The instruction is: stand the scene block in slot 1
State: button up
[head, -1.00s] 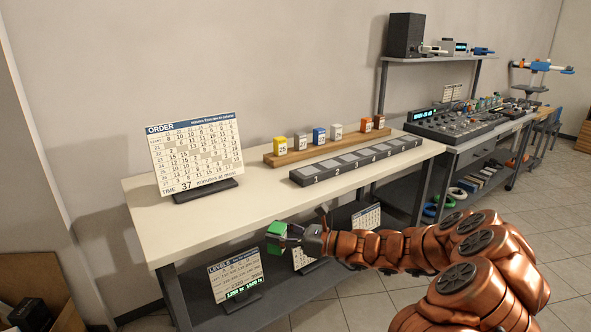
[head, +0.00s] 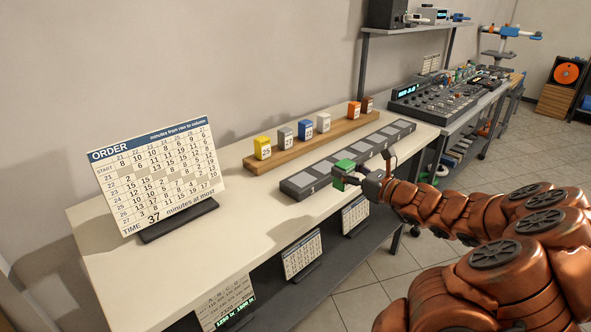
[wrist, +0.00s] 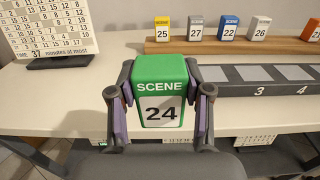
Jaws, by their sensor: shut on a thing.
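The green scene block (head: 343,168), marked SCENE 24 in the wrist view (wrist: 160,90), is upright between the fingers of my gripper (head: 352,178), which is shut on it. It is held in front of the left part of the dark slot strip (head: 304,186) and overlaps it in the head view. In the wrist view the block hides the strip's left end; slots 3 and 4 show at right (wrist: 262,90). The pale pads I can see on the strip are bare. I cannot tell the exact gap between block and strip.
A wooden rail (head: 285,153) behind the strip carries yellow 25 (head: 262,148), grey 27 (head: 285,138), blue 22 (head: 305,130), white 26 (head: 323,122), orange (head: 353,110) and brown (head: 367,104) blocks. An ORDER board (head: 158,178) stands left. The tabletop (head: 235,200) between is clear.

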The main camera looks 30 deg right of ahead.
jog(key=x, duration=0.5)
jog(key=f+p+x, duration=0.1)
jog(key=x, duration=0.4)
jog(key=p+x, duration=0.1)
jog(key=x, duration=0.4)
jog(key=shift+w+f, duration=0.2)
jog(key=shift+f, duration=0.05)
jog(key=shift+w+f, duration=0.2)
jog(key=shift+f, duration=0.1)
jog(key=shift+f+p, duration=0.5)
jog(key=shift+f, duration=1)
jog(key=shift+f, duration=0.15)
jog(key=o, duration=1.2)
jog(key=shift+r, duration=0.25)
jog(key=b+v, duration=0.2)
jog(key=v, duration=1)
